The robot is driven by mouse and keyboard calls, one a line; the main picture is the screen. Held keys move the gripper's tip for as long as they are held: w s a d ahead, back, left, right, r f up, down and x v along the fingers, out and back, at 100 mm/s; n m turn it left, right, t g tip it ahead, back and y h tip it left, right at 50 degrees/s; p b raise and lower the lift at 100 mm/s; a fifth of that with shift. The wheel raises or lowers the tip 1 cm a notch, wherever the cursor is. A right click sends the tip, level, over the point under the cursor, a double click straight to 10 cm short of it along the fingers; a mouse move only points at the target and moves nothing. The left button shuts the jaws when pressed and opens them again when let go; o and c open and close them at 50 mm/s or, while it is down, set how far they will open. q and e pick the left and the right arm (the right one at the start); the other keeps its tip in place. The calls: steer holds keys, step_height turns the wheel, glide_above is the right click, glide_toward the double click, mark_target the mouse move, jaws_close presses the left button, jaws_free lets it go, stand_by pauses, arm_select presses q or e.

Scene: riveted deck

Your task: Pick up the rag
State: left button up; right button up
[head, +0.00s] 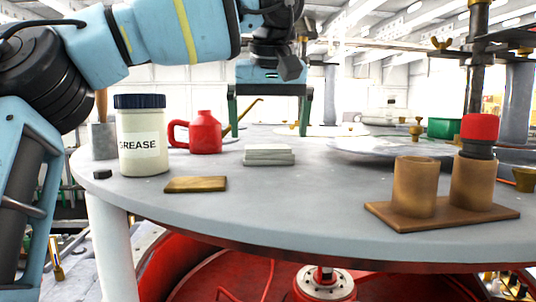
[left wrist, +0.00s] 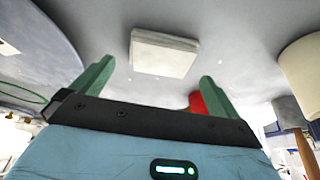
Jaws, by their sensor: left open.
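The rag (head: 268,155) is a white, folded, flat stack lying on the round grey table. It also shows in the left wrist view (left wrist: 164,53), beyond the fingertips and roughly between them. My left gripper (head: 269,132) has two green fingers, spread wide and pointing down, with nothing between them. In the head view its fingertips show just above the rag, apart from it. The fingers also show in the left wrist view (left wrist: 157,72). My right gripper is in neither view.
On the table (head: 315,215), a grease jar (head: 141,150) and red can (head: 205,133) stand left of the rag. A small brown block (head: 196,184) lies front left. A brown two-cup holder (head: 380,215) stands right. The front middle is clear.

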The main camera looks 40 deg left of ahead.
mark_target(268, 146)
arm_select(q)
steer(key=x, duration=0.4)
steer(key=shift+f+p, duration=0.15)
steer(key=shift+p, duration=0.2)
steer(key=c, duration=0.9)
